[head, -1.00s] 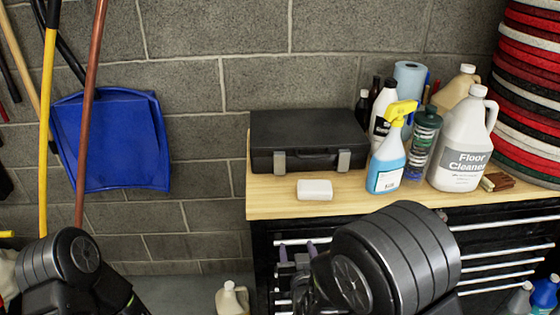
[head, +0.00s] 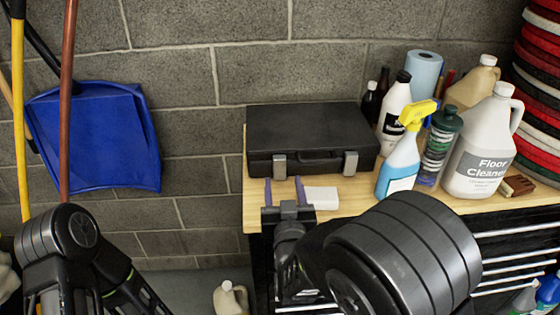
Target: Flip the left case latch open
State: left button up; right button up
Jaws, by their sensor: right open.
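A closed black case (head: 312,130) sits at the back left of the wooden bench top. Its front has a left latch (head: 280,165) and a right latch (head: 350,163), both grey and lying flat against the front, with a handle between them. My right gripper (head: 284,184) is open, its two purple fingers pointing toward the case. In the picture the fingertips lie just below the left latch, one to each side of it; I see no contact. My left arm shows at the lower left, but its gripper is not in view.
A white block (head: 321,199) lies close to the right finger. A blue spray bottle (head: 398,168), a green-capped bottle (head: 437,145) and a floor cleaner jug (head: 482,150) stand right of the case. The bench's front edge (head: 256,222) runs below the gripper.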

aim_at(280, 161)
jog(key=shift+w+p, duration=0.85)
jog(key=shift+w, duration=3.1)
jog(key=shift+c, duration=0.4)
grip_shut()
